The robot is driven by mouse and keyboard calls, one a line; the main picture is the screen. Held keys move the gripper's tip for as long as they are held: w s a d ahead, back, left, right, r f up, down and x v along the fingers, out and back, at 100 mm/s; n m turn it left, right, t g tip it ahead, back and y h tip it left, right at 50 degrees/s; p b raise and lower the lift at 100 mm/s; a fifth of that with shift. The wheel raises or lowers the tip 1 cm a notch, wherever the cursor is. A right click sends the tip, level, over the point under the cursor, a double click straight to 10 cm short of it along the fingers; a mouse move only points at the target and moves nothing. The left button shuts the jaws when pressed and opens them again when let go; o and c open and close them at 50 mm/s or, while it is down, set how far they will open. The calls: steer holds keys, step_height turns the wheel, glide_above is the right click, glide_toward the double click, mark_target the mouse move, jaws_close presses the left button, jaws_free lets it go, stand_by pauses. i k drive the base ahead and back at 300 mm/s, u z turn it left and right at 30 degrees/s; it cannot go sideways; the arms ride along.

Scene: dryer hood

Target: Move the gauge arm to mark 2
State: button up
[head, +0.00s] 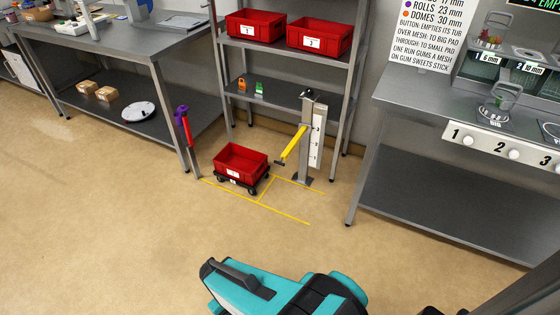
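The gauge is a grey metal post (305,150) standing on the floor in front of the shelf rack. A white scale plate (318,136) with several small marks runs along its right side. The yellow gauge arm (295,142) joins the post around the upper part of the scale. It reaches out toward the camera, down and left in the picture, and ends in a dark tip (280,162). The scale numbers are too small to read surely, so I cannot tell which mark the arm is at. My gripper is not in view; only teal and black parts of my own body show at the bottom.
A red bin (240,155) on a black wheeled dolly stands left of the gauge, by yellow floor lines (283,210). A red post with a purple top (187,130) stands further left. Workbenches flank the rack (285,92). The floor in front is clear.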

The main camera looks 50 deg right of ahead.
mark_target(303, 128)
steer(key=z, duration=0.1)
steer(key=i, duration=0.95)
steer(key=u, duration=0.1)
